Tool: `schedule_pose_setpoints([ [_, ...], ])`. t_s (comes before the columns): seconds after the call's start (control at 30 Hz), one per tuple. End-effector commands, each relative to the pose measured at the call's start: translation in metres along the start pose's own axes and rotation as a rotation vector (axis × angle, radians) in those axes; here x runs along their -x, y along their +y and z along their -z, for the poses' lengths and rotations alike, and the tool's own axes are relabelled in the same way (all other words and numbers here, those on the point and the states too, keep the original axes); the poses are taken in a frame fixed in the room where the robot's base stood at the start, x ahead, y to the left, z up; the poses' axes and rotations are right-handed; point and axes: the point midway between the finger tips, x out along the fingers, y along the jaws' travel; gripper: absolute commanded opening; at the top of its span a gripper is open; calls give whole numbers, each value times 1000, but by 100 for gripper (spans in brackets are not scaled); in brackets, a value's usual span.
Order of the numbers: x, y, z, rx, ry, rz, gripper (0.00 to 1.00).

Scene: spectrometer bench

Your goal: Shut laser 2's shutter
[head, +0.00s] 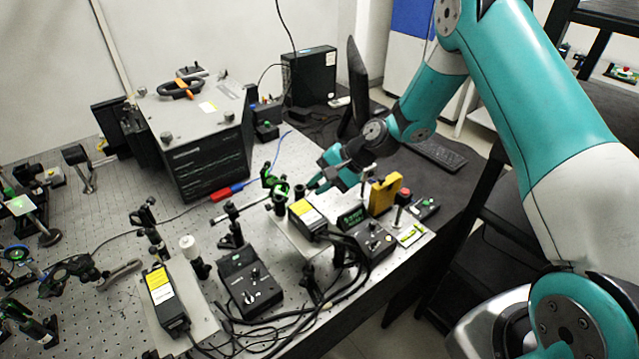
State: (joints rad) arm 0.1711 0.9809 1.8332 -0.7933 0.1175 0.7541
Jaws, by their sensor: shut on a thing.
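Two black lasers with yellow labels stand on the bench, and I cannot read which is laser 2. The right laser (308,217) sits on a pale plate, with green-lit parts (279,190) at its far end. My gripper (313,186) reaches in from the right, low over that far end. It is shut on a small part there, which seems to be the shutter; the fingers and the dark arm end hide most of it. The left laser (161,289) stands on its own plate at the front left, away from my gripper.
A black controller (249,283) stands between the lasers, another (373,241) right of the right laser. A yellow part (384,194) and a red button (404,193) are close to my arm. Cables cross the front edge. A large instrument (200,140) stands behind.

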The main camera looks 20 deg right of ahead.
Motion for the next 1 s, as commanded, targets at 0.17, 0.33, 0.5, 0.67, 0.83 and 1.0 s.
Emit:
schedule_pose_setpoints([
  [0.17,-1,2,-2,8,19,-26,0],
  [0.33,0,-3,-7,45,74,-72,0],
  [0.5,1,-8,-14,104,164,-147,0],
  [0.67,0,-13,-21,169,268,-232,0],
  [0.83,-3,-17,-29,240,380,-325,0],
  [1.0,-6,-20,-36,309,490,-414,0],
])
